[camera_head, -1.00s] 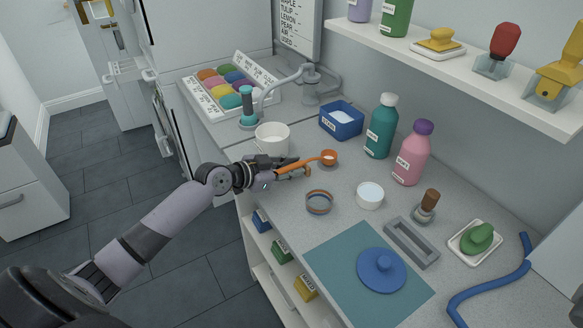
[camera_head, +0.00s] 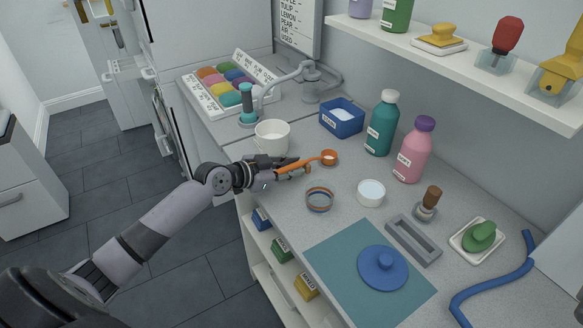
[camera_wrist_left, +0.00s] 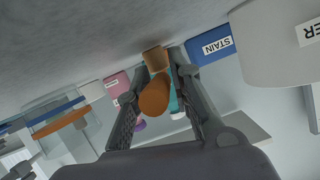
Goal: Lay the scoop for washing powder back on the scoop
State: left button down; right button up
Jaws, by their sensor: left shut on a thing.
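The orange scoop (camera_head: 328,157) is at the left part of the grey counter, with its small round bowl pointing away from my arm. My left gripper (camera_head: 290,168) is shut on its handle. In the left wrist view the orange handle (camera_wrist_left: 155,96) sits between the two dark fingers, close to the counter surface. Whether the bowl touches the counter I cannot tell. A grey rest with a long slot (camera_head: 412,241) lies empty on the counter, to the right of the gripper. My right gripper is not in view.
The blue STAIN box (camera_head: 342,119), teal bottle (camera_head: 381,125) and pink bottle (camera_head: 413,152) stand beyond the scoop.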

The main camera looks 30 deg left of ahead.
pick_arm(q)
jog(key=shift+f, duration=0.15)
jog(key=c, duration=1.3)
grip_release()
jog(key=shift+c, duration=0.2)
jog(key=v, duration=1)
jog(key=shift+s+a, duration=0.1)
jog(key=shift+s, duration=0.05)
jog(key=shift+v, duration=0.85)
